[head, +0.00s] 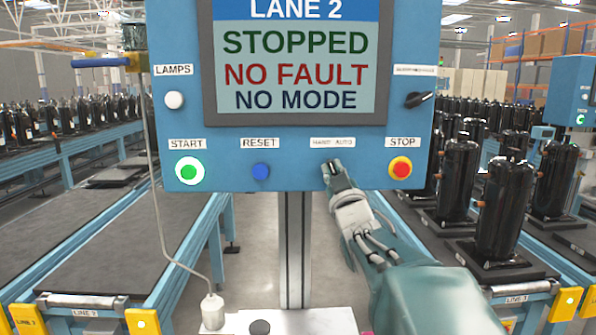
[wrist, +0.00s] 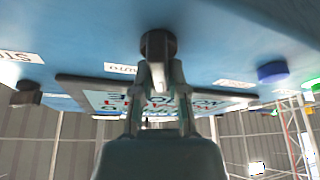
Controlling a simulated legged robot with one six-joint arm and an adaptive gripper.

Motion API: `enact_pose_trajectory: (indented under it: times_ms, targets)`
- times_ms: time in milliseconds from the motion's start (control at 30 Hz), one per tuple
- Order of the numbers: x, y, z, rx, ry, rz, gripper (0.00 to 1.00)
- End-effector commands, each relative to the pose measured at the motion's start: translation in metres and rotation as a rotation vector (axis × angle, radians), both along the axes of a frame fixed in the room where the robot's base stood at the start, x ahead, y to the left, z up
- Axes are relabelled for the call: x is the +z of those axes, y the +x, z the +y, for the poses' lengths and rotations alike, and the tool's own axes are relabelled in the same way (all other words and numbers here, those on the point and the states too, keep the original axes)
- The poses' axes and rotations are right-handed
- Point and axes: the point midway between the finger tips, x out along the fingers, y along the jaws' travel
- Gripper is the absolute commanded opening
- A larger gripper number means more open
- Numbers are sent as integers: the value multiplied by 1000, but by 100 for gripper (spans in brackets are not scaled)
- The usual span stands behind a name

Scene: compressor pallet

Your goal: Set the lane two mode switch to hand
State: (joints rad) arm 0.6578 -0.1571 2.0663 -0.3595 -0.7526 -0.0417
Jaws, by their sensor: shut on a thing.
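The blue lane 2 panel (head: 225,125) faces me. Its screen (head: 293,70) reads STOPPED, NO FAULT, NO MODE. The HAND AUTO label (head: 332,142) is at the lower middle right. My gripper (head: 336,172) is right below that label, its fingertips at the panel face. In the wrist view, which looks upside down, my gripper (wrist: 158,76) is shut on the black round knob of the mode switch (wrist: 157,42). The fingers hide part of the knob, so I cannot tell which way it points. In the head view the knob is mostly hidden behind my gripper.
On the panel are a green START button (head: 190,170), a blue RESET button (head: 261,171), a red STOP button (head: 400,167) and another black selector (head: 417,99). A grey post (head: 294,250) stands below. Conveyors flank it; black compressors (head: 503,200) stand at right.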

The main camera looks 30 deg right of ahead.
Motion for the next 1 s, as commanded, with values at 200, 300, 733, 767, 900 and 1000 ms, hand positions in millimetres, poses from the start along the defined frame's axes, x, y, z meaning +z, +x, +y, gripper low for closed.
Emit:
enact_pose_trajectory:
  times_ms: [200, 300, 733, 767, 900, 1000]
  targets:
    - [-5, 2, -2, -4, -120, 88, 0]
    - [-6, 2, -2, -4, -204, 142, 0]
    - [-9, 3, -4, -5, -353, 238, 0]
    - [-9, 3, -4, -5, -353, 238, 0]
    - [-9, 4, -4, -5, -352, 238, 0]
    - [-9, 4, -5, -5, -351, 239, 53]
